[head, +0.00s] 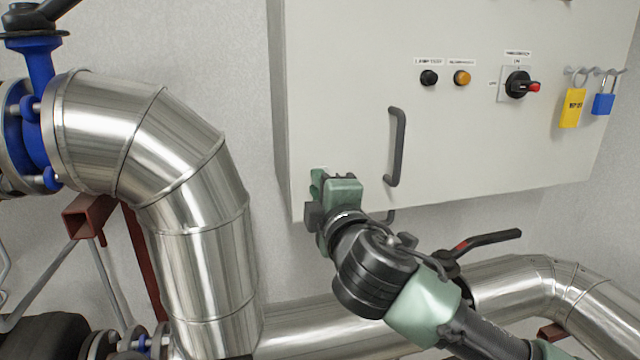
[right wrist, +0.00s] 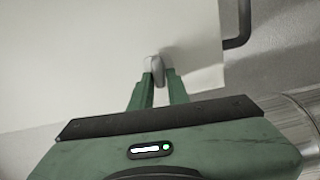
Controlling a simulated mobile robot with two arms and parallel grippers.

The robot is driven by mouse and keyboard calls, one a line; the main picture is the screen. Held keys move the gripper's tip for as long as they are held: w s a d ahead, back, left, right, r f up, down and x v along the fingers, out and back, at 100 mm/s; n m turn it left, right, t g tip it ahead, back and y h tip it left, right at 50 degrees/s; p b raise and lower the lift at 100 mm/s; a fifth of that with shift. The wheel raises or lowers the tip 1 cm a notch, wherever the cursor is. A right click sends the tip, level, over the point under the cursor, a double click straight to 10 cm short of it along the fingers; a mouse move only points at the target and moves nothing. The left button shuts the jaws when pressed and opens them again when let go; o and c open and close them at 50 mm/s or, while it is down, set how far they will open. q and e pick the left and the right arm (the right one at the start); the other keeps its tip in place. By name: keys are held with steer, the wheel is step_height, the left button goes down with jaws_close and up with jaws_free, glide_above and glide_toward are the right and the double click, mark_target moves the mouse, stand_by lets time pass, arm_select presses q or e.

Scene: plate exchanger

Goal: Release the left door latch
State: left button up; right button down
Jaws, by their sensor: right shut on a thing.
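The grey-white cabinet (head: 350,60) hangs on the wall. A small grey latch (right wrist: 155,66) sits near the cabinet's lower edge in the right wrist view. My right gripper (right wrist: 160,82) is shut on this latch, one green finger on each side. In the head view my right gripper (head: 318,184) is at the cabinet's lower left corner and hides the latch there. My left gripper is not in view.
A dark door handle (head: 397,146) stands out right of my right gripper. A silver pipe (head: 190,210) bends down at left. A black valve lever (head: 487,240) is on the lower pipe. A yellow padlock (head: 572,107) and a blue padlock (head: 603,104) hang at right.

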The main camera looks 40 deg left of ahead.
steer(key=shift+f+n, duration=0.1)
steer(key=shift+n, duration=0.5)
steer(key=c, duration=1.5)
jaws_free()
steer(key=shift+o, duration=0.2)
steer(key=b+v, duration=0.3)
steer(key=v, duration=0.4)
steer(key=shift+s+d, duration=0.25)
